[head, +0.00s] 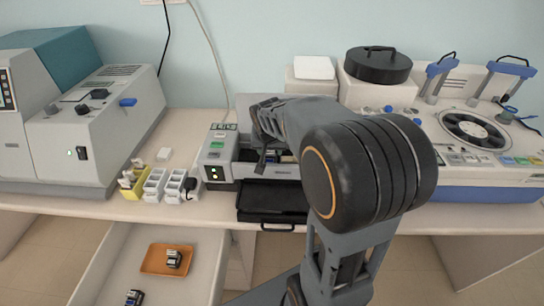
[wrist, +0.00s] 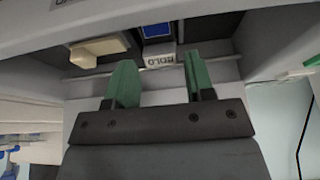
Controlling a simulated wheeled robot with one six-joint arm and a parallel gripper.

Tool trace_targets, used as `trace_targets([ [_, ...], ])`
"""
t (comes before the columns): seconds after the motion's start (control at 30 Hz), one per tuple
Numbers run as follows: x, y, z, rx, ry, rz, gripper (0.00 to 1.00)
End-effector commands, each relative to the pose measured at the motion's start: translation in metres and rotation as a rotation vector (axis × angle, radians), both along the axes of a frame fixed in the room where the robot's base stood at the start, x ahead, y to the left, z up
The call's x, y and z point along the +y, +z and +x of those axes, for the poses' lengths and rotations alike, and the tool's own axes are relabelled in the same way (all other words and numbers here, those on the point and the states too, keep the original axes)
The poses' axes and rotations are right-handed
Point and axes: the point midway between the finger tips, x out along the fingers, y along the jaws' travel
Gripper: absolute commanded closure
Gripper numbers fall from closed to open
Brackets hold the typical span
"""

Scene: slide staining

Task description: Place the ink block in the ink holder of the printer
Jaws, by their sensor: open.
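The printer (head: 218,152) is the grey machine in the middle of the bench, its front partly hidden by my arm. My gripper (wrist: 160,72) is open, with green fingertips apart, inside or right at the printer's opening. A small block (wrist: 159,60) with a pale face lettered like "ROLO" and a blue part above it sits just beyond the fingertips, roughly in line with the gap. It looks like the ink block in its holder, but I cannot tell how fully it is seated. Nothing shows between the fingers. In the head view the fingertips are hidden.
A black tray (head: 272,203) juts from the printer's front. An open drawer (head: 205,262) below holds an orange tray (head: 152,268) with a small block (head: 174,258); another block (head: 134,297) lies nearby. White racks (head: 154,185) stand left of the printer. A cream tab (wrist: 98,50) is near my left finger.

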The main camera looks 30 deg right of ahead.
Motion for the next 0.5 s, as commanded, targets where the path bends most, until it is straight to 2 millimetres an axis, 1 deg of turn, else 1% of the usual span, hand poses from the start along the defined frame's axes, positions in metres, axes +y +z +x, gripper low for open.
trace_targets([
  [0.1,-0.003,-0.013,0.005,0.004,-0.001,-0.001,0.51],
  [0.2,-0.004,-0.020,0.007,0.002,-0.002,-0.001,0.51],
  [0.5,-0.005,-0.024,0.008,0.000,0.000,-0.001,0.51],
])
